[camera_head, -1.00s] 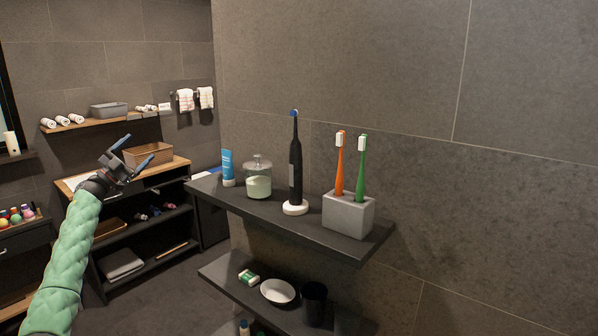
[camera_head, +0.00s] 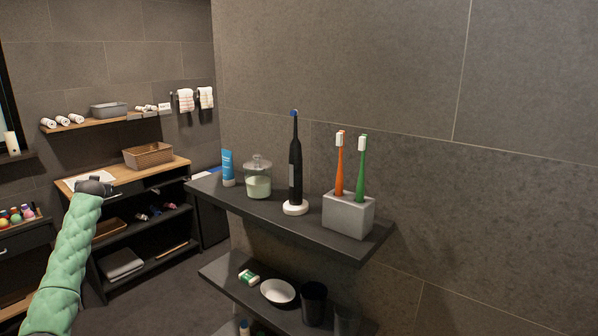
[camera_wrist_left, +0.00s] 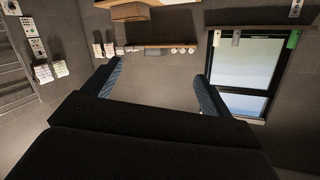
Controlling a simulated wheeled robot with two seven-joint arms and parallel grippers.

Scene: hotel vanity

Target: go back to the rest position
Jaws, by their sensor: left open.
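My left gripper (camera_head: 96,187) shows in the head view at the end of the green-sleeved arm, in front of the wooden-topped cabinet. Its fingers are hidden there behind the wrist. In the left wrist view the two dark fingers (camera_wrist_left: 158,72) stand wide apart with nothing between them, so it is open and empty. The gripper is well left of the wall shelf (camera_head: 262,212) and apart from it. My right gripper is not in view.
The wall shelf carries a blue tube (camera_head: 228,168), a glass jar (camera_head: 258,184), an electric toothbrush (camera_head: 295,170) and a grey holder (camera_head: 348,214) with two toothbrushes. A lower shelf holds a white dish (camera_head: 278,291) and black cup (camera_head: 314,303). A basket (camera_head: 148,155) sits on the cabinet.

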